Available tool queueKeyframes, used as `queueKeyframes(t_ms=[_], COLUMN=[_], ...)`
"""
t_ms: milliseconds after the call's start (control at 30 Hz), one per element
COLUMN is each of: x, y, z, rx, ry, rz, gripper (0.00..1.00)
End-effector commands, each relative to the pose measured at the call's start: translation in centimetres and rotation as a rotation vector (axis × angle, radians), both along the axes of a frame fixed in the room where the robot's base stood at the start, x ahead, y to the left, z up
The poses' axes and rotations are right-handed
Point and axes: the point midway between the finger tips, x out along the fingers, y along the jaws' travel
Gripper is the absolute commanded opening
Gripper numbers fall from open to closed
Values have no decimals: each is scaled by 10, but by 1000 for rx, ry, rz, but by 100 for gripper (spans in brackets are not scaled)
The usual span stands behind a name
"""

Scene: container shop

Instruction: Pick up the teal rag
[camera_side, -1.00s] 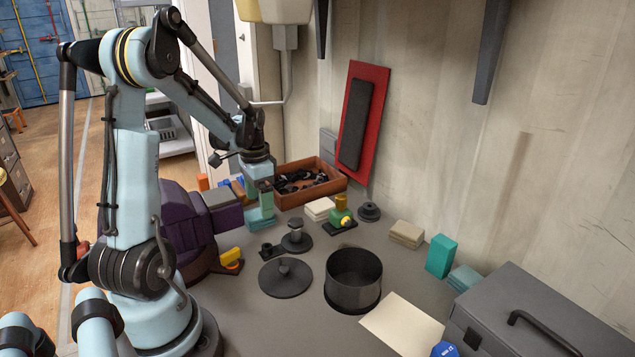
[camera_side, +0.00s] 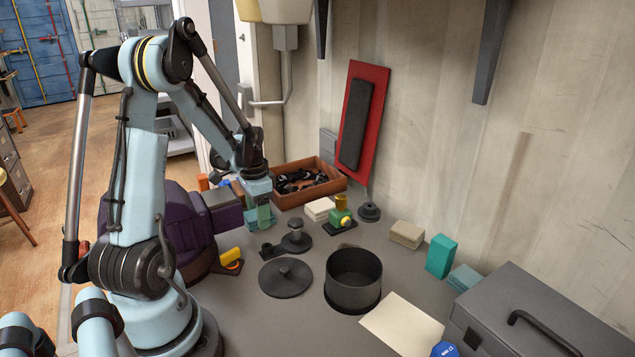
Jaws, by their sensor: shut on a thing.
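My gripper (camera_side: 262,213) points down at the back left of the bench, in front of the brown tray. It is shut on the teal rag (camera_side: 252,222), a small teal piece mostly hidden by the fingers. The rag is low, at or close to the bench top; I cannot tell whether it touches.
The brown tray (camera_side: 335,182) of dark parts stands behind. Near my gripper are a black knobbed piece (camera_side: 297,238) and a green-and-yellow item (camera_side: 340,215). A black pot (camera_side: 353,278), a teal block (camera_side: 441,256), a pale teal stack (camera_side: 466,279) and a grey toolbox (camera_side: 525,315) stand further right.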

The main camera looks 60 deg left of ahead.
Motion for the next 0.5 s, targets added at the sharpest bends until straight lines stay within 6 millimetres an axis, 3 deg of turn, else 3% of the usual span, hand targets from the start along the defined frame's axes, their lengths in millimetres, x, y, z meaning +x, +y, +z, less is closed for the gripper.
queueKeyframes(t_ms=[500], x=[0], y=[0], z=[8], rx=[0], ry=[0], rz=[0], gripper=[29])
